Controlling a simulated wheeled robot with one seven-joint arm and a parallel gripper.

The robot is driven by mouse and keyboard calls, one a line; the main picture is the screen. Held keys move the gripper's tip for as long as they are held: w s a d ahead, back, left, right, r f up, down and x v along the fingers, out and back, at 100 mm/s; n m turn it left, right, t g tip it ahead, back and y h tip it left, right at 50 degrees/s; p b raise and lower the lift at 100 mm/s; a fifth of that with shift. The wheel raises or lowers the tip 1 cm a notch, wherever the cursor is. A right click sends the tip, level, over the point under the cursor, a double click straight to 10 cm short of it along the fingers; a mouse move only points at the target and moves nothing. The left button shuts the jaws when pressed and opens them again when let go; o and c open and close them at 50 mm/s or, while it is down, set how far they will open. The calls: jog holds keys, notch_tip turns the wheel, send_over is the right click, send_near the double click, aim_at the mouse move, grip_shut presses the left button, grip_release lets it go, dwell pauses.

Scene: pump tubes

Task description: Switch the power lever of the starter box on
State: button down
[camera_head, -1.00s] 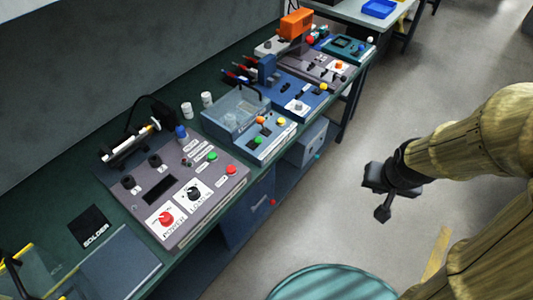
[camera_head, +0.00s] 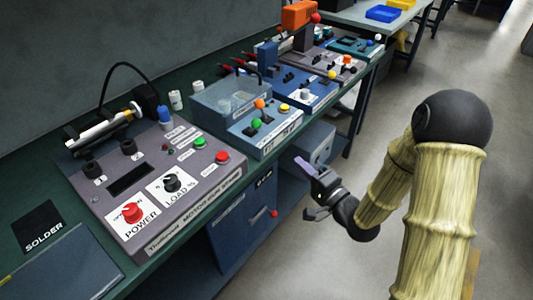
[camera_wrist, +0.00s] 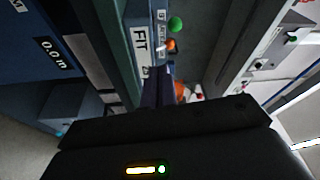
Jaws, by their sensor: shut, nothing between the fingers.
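My gripper (camera_head: 304,166) is in front of the bench, its fingers shut and empty, to the right of the blue device with the FIT label. The shut fingers also show in the wrist view (camera_wrist: 157,88). A blue box (camera_head: 236,228) hangs under the bench front with a red-tipped lever (camera_head: 274,213) on its right side. Its label is too small to read, so I cannot tell for sure that it is the starter box. A paler box (camera_head: 316,142) sits further along under the bench, partly hidden by my gripper. Nothing touches the red-tipped lever.
The bench (camera_head: 40,205) carries a grey motor console (camera_head: 110,205) with POWER and LOAD knobs. Beside it, the blue device (camera_head: 262,140) has green and orange knobs, which also show in the wrist view (camera_wrist: 175,24). The floor to the right is clear.

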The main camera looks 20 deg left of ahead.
aim_at(255, 126)
jog(key=s+m+y+b, duration=0.1)
jog(key=f+m+y, duration=0.1)
jog(key=y, duration=0.1)
jog(key=shift+s+a+f+t+b, duration=0.1)
jog(key=shift+s+a+t+b, duration=0.2)
jog(key=shift+s+b, duration=0.1)
jog(key=x, duration=1.4)
jog(key=shift+w, duration=0.1)
